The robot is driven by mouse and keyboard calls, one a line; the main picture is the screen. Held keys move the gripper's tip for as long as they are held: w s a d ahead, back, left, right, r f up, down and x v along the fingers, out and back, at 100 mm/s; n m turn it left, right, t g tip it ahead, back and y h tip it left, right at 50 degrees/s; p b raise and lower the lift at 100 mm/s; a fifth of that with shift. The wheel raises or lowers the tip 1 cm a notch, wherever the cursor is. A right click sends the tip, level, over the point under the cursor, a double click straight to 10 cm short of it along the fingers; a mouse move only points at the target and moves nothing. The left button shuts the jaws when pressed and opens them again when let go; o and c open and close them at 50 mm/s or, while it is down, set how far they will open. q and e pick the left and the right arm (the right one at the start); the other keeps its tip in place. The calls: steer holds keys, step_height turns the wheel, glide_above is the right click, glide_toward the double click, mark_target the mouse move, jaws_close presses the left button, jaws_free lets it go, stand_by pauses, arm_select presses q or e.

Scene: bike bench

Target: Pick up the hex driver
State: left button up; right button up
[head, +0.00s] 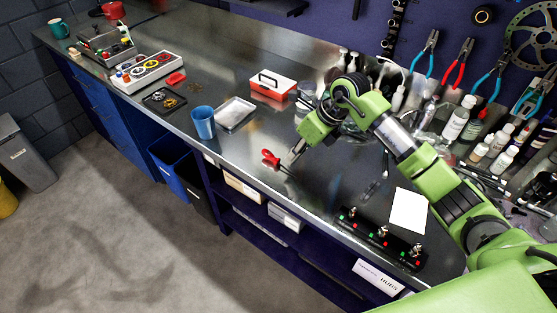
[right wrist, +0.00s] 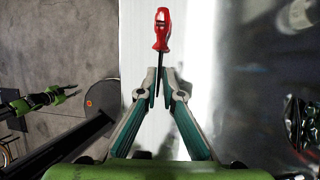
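The hex driver (head: 269,158) has a red handle and a thin dark shaft. It lies on the metal bench top near the front edge in the head view. My right gripper (head: 292,158) is right beside it, above the shaft. In the right wrist view the driver's red handle (right wrist: 162,30) lies beyond the fingertips, and its shaft runs between the two fingers of my right gripper (right wrist: 159,82). A gap shows on both sides of the shaft, so the gripper looks open. My left gripper (right wrist: 70,90) shows small at the left of the right wrist view; its fingers are unclear.
A blue cup (head: 203,122), a metal tray (head: 235,114) and a red-and-white box (head: 272,85) stand left of the driver. A black switch panel (head: 381,238) and white sheet (head: 408,211) lie to the right. Bottles (head: 458,118) crowd the back. The bench's front edge is close.

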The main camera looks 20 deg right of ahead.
mark_target(284, 167)
steer(key=p+x, duration=0.1)
steer(key=x, duration=0.3)
jaws_close()
steer(key=shift+r, duration=0.1)
